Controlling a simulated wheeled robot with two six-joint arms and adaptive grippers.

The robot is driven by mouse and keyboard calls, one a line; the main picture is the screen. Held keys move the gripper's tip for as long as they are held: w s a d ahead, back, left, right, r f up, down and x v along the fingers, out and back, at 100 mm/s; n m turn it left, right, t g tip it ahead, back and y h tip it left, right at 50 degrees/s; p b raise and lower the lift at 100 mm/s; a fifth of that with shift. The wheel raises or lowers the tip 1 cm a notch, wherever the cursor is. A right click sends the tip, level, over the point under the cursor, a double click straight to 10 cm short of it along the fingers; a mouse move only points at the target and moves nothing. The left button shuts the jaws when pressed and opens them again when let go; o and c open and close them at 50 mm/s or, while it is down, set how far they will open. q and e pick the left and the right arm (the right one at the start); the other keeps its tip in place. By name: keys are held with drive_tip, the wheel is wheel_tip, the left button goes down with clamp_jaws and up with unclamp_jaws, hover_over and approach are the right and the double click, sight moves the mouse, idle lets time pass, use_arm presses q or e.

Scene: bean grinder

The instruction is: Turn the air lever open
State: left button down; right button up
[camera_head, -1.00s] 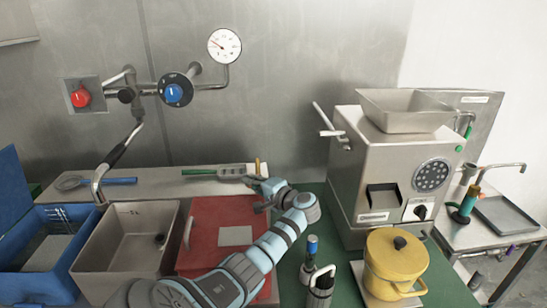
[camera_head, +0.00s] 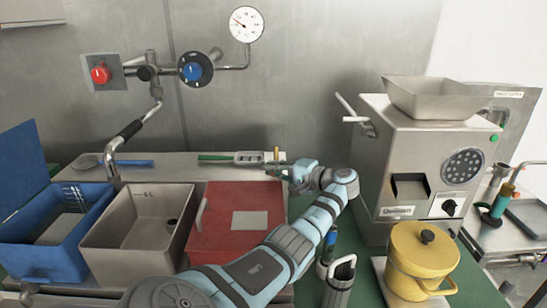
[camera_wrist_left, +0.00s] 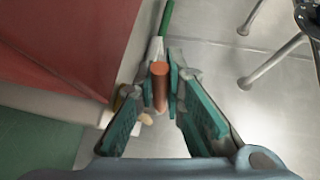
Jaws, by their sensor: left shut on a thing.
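A slim orange-brown peg (camera_head: 276,153) stands upright at the right end of a grey slotted piece (camera_head: 248,157) with a green handle (camera_head: 214,157), on the back ledge. My left gripper (camera_head: 281,171) is at this peg, just behind the red lid. In the left wrist view the peg (camera_wrist_left: 159,86) sits between the two teal-padded fingers (camera_wrist_left: 160,95), which are closed around it. Whether this peg is the air lever I cannot tell. The wall pipework has a blue knob (camera_head: 191,70), a red knob (camera_head: 100,75) and a gauge (camera_head: 246,24). My right gripper is out of view.
The red lid (camera_head: 213,237) lies left of my forearm, with a grey bin (camera_head: 103,247) and a blue bin (camera_head: 20,262) further left. The grinder (camera_head: 430,150) and yellow pot (camera_head: 422,262) stand right. A dark holder (camera_head: 339,285) is close beside my forearm.

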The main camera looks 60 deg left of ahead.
use_arm(q)
drive_tip(key=c, duration=1.7)
unclamp_jaws()
drive_tip(key=shift+a, duration=0.15)
drive_tip(key=shift+o, duration=0.2)
drive_tip(key=v, duration=1.2)
